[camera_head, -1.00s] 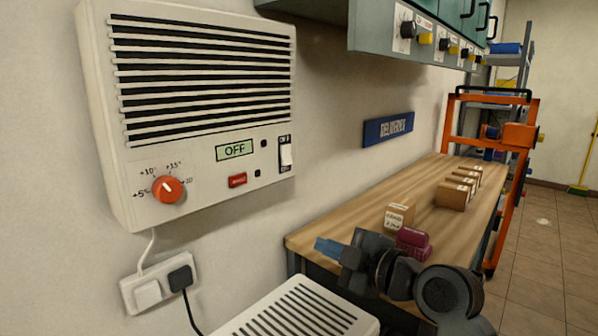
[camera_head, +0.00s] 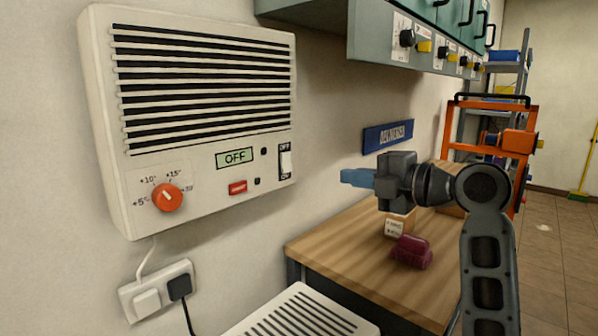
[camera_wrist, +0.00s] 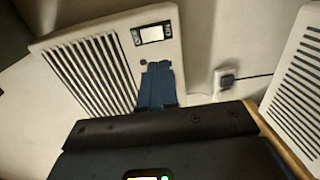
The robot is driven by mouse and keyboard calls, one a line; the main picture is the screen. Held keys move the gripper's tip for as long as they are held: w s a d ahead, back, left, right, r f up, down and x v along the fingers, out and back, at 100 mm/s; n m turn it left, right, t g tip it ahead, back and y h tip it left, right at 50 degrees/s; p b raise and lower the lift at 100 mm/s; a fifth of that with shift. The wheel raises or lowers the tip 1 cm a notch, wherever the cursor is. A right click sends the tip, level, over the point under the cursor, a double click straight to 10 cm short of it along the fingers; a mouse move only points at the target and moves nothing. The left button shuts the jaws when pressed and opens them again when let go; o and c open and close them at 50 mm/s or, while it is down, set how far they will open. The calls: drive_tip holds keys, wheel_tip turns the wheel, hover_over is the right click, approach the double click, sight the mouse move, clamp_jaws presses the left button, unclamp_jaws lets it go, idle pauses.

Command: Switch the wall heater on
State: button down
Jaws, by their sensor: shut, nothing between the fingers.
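The white wall heater (camera_head: 205,110) hangs on the wall at the left in the head view, and it also shows in the wrist view (camera_wrist: 100,60). Its display (camera_head: 235,157) reads OFF. A white rocker switch (camera_head: 286,161) sits at its lower right between an OFF and an ON label. A red button (camera_head: 237,187) and an orange-red dial (camera_head: 167,197) are on its lower front. My gripper (camera_head: 345,177) is shut and empty, its blue fingers pointing left toward the heater at about switch height, apart from it. In the wrist view the fingers (camera_wrist: 157,85) cover part of the heater's front.
A wooden bench (camera_head: 345,260) holds a small carton (camera_head: 396,226) and a dark red object (camera_head: 411,251) below my arm. A green cabinet (camera_head: 400,40) overhangs at the upper right. A socket with plugs (camera_head: 157,292) and a white slatted unit (camera_head: 300,315) are below the heater.

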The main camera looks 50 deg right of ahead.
sight(289, 171)
drive_tip(key=shift+w, duration=0.15)
drive_tip(key=w+p, duration=0.1)
drive_tip(key=w, duration=0.3)
drive_tip(key=w+f+p, duration=0.1)
drive_tip(key=w, duration=0.3)
drive_tip(key=w+p, duration=0.1)
drive_tip(key=w, duration=0.3)
drive_tip(key=shift+w+f+p, duration=0.2)
drive_tip(key=shift+w+p, duration=0.2)
drive_tip(key=shift+w+f, duration=0.15)
drive_tip(key=shift+w, duration=0.3)
drive_tip(key=shift+f, duration=0.1)
drive_tip(key=shift+w+b, duration=0.15)
drive_tip(key=shift+b, duration=0.65)
